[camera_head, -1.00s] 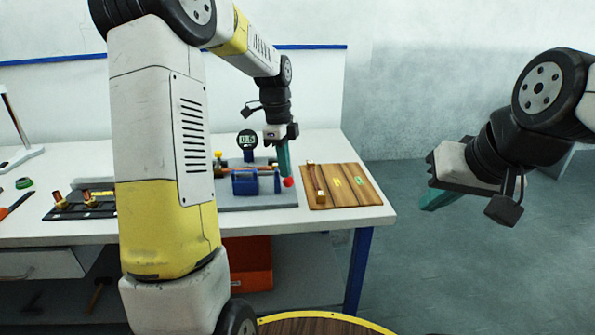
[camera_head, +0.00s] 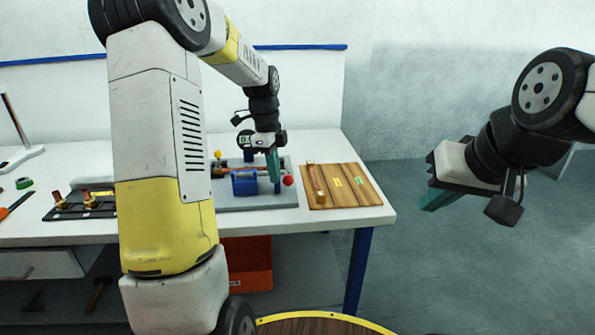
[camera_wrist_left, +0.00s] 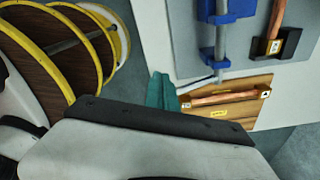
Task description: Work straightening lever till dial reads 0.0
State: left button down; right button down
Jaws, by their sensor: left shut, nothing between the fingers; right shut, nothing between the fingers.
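The straightening fixture has a blue body (camera_head: 245,187) on a grey baseplate (camera_head: 228,201), with a copper rod across it. The lever's red knob (camera_head: 288,181) is at the fixture's right end. The dial (camera_head: 245,138) behind it is partly covered by my left wrist, and its number cannot be read now. My left gripper (camera_head: 273,166), with teal fingers, is shut and empty, just left of and above the red knob. In the left wrist view, the teal fingers (camera_wrist_left: 161,90) are beside a grey bar (camera_wrist_left: 219,45) of the blue fixture (camera_wrist_left: 238,9). My right gripper (camera_head: 438,198) is shut, empty, away over the floor.
A wooden board (camera_head: 352,195) with a copper rod and coloured labels lies right of the fixture. A black rack (camera_head: 60,212) with copper pieces is at left. A round wooden top with a yellow rim (camera_head: 325,317) stands in front. An orange bin (camera_head: 250,270) is under the table.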

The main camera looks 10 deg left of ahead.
pick_arm(q)
notch_tip(320, 180, up, 8)
jog(key=shift+a, duration=0.4)
jog(key=shift+f, duration=0.15)
dwell(0.7)
jog(key=s+d+r+n+t, duration=0.2)
jog(key=s+r+n, duration=0.15)
jog(key=s, duration=0.25)
jog(key=s+d+r+n+t, duration=0.1)
jog(key=s+r+n, duration=0.2)
jog(key=s+n, duration=0.25)
jog(key=s+d+f+n+t+h, duration=0.1)
jog(key=s+d+f+n+t, duration=0.1)
jog(key=s+n, duration=0.8)
jog(key=s+t, duration=0.1)
jog(key=s, duration=0.2)
jog(key=shift+d, duration=0.15)
